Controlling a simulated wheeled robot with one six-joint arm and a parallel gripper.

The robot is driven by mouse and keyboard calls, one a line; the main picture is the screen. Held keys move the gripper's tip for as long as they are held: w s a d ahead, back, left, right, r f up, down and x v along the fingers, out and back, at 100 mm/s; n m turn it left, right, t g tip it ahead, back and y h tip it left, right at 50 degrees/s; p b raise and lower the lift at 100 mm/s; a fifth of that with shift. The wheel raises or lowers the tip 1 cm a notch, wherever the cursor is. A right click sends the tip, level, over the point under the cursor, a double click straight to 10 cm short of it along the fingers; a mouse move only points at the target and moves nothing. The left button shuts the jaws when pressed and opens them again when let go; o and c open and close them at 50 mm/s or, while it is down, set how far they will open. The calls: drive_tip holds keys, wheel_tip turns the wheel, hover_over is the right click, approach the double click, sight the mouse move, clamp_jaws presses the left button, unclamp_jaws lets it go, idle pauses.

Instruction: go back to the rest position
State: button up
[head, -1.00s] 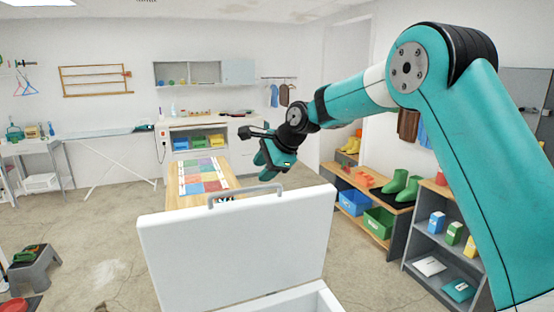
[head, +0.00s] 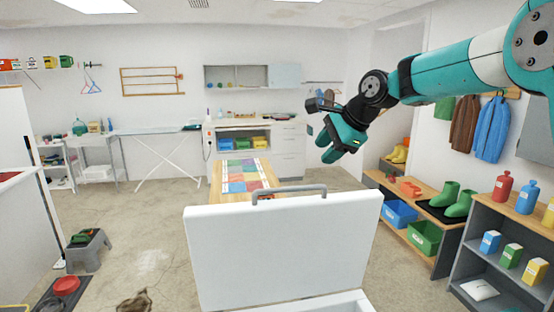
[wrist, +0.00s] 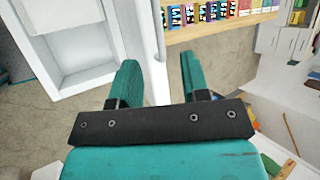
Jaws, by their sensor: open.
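My gripper (head: 326,148) is held high in the air in the head view, right of the middle, with its teal fingers angled down and to the left. In the wrist view my gripper (wrist: 158,80) has its two teal fingers apart, with nothing held between them. Between the fingers I see a white edge, a strip of floor and part of a wooden table. My gripper touches nothing that I can see.
A white box with a raised lid (head: 285,255) stands close in front. A shelf with boots (head: 445,195) and a grey shelf (head: 500,245) stand right. Floor (head: 150,240) is open at left.

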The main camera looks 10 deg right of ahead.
drive_tip(key=s+a+f+n+g+b, duration=0.1)
drive_tip(key=s+f+n, duration=0.3)
drive_tip(key=s, duration=0.9)
drive_tip(key=s+a+f+n+g+b, duration=0.2)
drive_tip(key=s+a+f+n+g, duration=0.1)
drive_tip(key=s+n, duration=0.8)
drive_tip(key=s+a+f+n+g+b, duration=0.1)
drive_tip(key=s+f+n, duration=0.5)
drive_tip(key=s, duration=0.9)
drive_tip(key=shift+a+n+g+h, duration=0.4)
drive_tip(key=shift+a+n+g, duration=0.1)
drive_tip(key=shift+a+n, duration=0.6)
drive_tip(key=shift+r, duration=0.1)
